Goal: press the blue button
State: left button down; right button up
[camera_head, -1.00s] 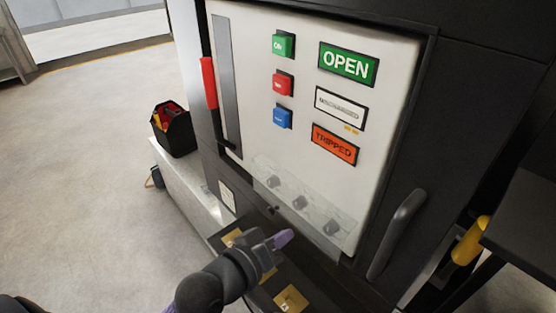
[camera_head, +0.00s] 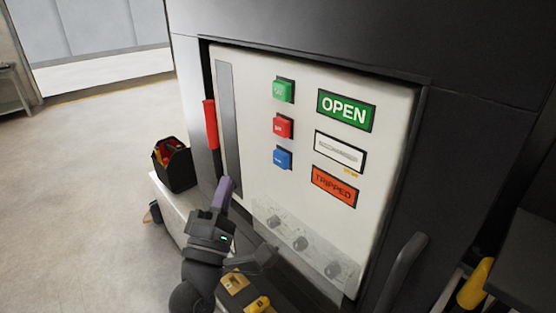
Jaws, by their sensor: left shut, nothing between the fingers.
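The blue button (camera_head: 282,158) is a square block on the white panel (camera_head: 385,110), the lowest of a column of buttons. The red button (camera_head: 283,127) and the green button (camera_head: 283,91) sit above it. My left gripper (camera_head: 226,184) is shut and empty, its purple fingertips pointing up in front of the panel's lower left. It is left of and below the blue button, apart from it. My right gripper is not in view.
Right of the buttons are a green OPEN sign (camera_head: 345,111), a white label and an orange TRIPPED sign (camera_head: 334,186). A red lever handle (camera_head: 210,124) is at the panel's left edge. Knobs (camera_head: 301,243) line the panel's bottom. A black toolbox (camera_head: 174,164) stands on a ledge at left.

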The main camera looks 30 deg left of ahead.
aim_at(276, 154)
pick_arm(q)
jog(key=w+d+b, duration=0.1)
jog(key=w+d, duration=0.2)
jog(key=w, duration=0.4)
jog(key=shift+w, duration=0.3)
dwell(0.8)
jog(key=shift+w+d, duration=0.1)
dwell(0.8)
jog(key=shift+w+d, duration=0.15)
jog(key=shift+w, duration=0.1)
jog(key=shift+w+d, duration=0.15)
jog(key=shift+w, duration=0.3)
dwell(0.8)
jog(key=shift+s, duration=0.15)
jog(key=shift+s+a, duration=0.3)
jog(key=shift+s, duration=0.35)
